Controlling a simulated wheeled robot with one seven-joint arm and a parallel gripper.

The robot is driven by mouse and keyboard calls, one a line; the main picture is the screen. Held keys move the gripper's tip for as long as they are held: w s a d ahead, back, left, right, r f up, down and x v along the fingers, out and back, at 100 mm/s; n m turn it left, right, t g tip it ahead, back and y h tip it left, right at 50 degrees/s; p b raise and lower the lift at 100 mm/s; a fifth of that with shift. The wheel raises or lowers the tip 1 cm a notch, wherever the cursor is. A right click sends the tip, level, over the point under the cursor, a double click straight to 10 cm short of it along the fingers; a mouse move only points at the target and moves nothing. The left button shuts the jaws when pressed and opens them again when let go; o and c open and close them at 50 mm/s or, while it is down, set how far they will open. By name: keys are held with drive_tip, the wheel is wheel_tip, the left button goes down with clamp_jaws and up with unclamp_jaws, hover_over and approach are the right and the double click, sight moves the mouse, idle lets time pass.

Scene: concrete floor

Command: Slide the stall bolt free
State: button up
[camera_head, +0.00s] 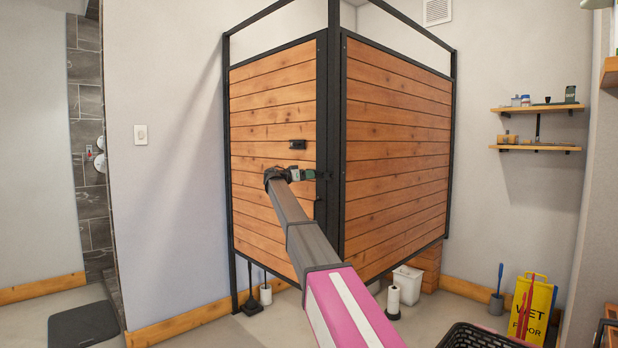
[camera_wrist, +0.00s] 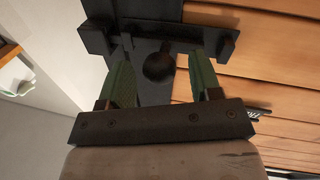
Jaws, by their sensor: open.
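The wood-slatted stall door (camera_head: 265,100) hangs in a black metal frame and looks shut. My gripper (camera_head: 304,174) is at the door's right edge, beside the black corner post. In the wrist view, my gripper (camera_wrist: 158,62) is open, with one green finger on each side of a dark round knob (camera_wrist: 158,68). The knob stands out from the dark bolt fitting (camera_wrist: 190,36) on the stall. I cannot tell whether the fingers touch the knob. In the head view my gripper and arm hide most of the bolt.
A small black fitting (camera_head: 298,144) is on the door above my gripper. A white bin (camera_head: 407,284), a paper roll stand (camera_head: 393,300), a yellow wet-floor sign (camera_head: 534,308) and a black basket (camera_head: 475,338) stand at the right. Floor at the left front is mostly clear.

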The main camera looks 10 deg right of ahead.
drive_tip(key=shift+x, duration=0.85)
clamp_jaws()
drive_tip(key=shift+w+a, duration=0.8)
drive_tip(key=shift+w, duration=0.3)
drive_tip(key=shift+w+a, duration=0.8)
drive_tip(key=shift+w, duration=0.3)
unclamp_jaws()
drive_tip(key=shift+a, duration=0.1)
drive_tip(key=v, duration=1)
drive_tip(key=shift+s+a, duration=0.15)
drive_tip(key=shift+a, duration=0.2)
